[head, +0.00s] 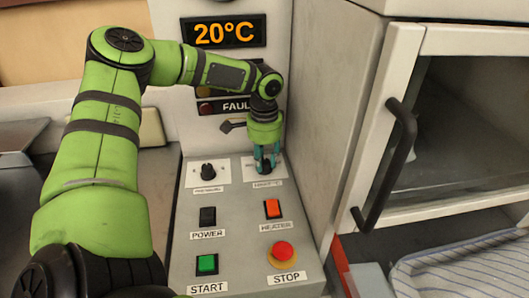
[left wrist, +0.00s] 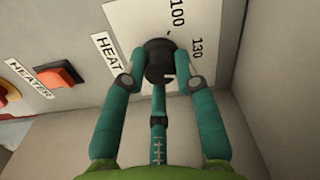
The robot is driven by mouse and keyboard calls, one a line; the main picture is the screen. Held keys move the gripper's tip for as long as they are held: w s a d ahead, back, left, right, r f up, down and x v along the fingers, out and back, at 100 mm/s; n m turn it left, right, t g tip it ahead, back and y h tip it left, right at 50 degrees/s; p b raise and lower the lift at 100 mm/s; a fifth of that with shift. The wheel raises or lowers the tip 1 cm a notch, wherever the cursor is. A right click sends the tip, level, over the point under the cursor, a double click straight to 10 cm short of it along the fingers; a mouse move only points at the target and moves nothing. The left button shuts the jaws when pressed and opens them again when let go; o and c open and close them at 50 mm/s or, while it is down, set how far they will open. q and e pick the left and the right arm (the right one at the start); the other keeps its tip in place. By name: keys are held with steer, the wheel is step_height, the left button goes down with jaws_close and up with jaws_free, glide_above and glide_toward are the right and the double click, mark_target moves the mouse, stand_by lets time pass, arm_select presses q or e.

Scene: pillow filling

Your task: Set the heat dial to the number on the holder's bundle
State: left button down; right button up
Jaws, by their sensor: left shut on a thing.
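The heat dial (left wrist: 160,52) is a black round knob on a white scale plate (left wrist: 130,15) at the upper right of the control panel. In the left wrist view, the numbers 100 and 130 show on the plate, and a small white mark shows on the knob near its lower right. Other scale numbers are cut off or hidden. My left gripper (head: 265,156) is shut on the dial, with teal fingers around its sides. The number the dial points to cannot be told. No holder or bundle shows in either view. My right gripper is out of view.
The panel (head: 240,220) also has a second black knob (head: 208,171), a POWER switch (head: 207,216), an orange HEATER switch (head: 272,208), a green START button (head: 207,264) and a red STOP button (head: 282,251). A display (head: 224,32) reads 20°C. A handled cabinet door (head: 385,130) stands right.

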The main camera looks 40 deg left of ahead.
mark_target(265, 161)
arm_select(q)
steer(key=shift+m, duration=2.3)
steer(key=c, duration=0.9)
jaws_free()
steer(key=shift+c, duration=0.2)
step_height(265, 161, up, 12)
